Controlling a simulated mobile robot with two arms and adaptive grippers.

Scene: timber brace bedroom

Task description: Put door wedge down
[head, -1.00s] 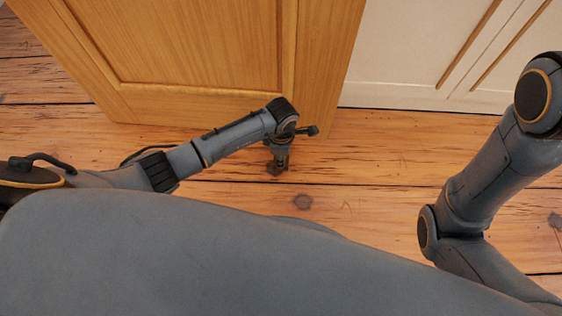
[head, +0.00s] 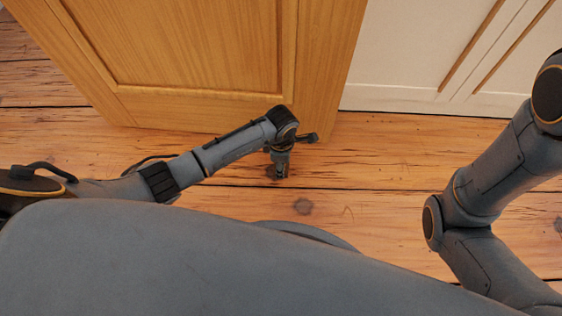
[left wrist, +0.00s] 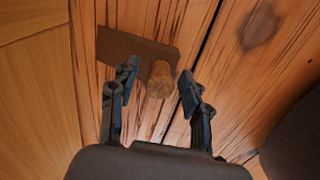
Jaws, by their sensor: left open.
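The door wedge (left wrist: 118,45) is a flat dark brown piece with a round, lighter wooden knob (left wrist: 160,82). In the left wrist view it lies on the plank floor, near the bottom of the wooden door (left wrist: 30,90). My left gripper (left wrist: 158,73) is open, with one finger on each side of the knob and gaps visible between. In the head view my left gripper (head: 280,172) points down at the floor beside the door (head: 200,60); the wedge cannot be made out there. My right gripper is out of view.
White panelled cabinet fronts (head: 420,50) stand behind the door at the upper right.

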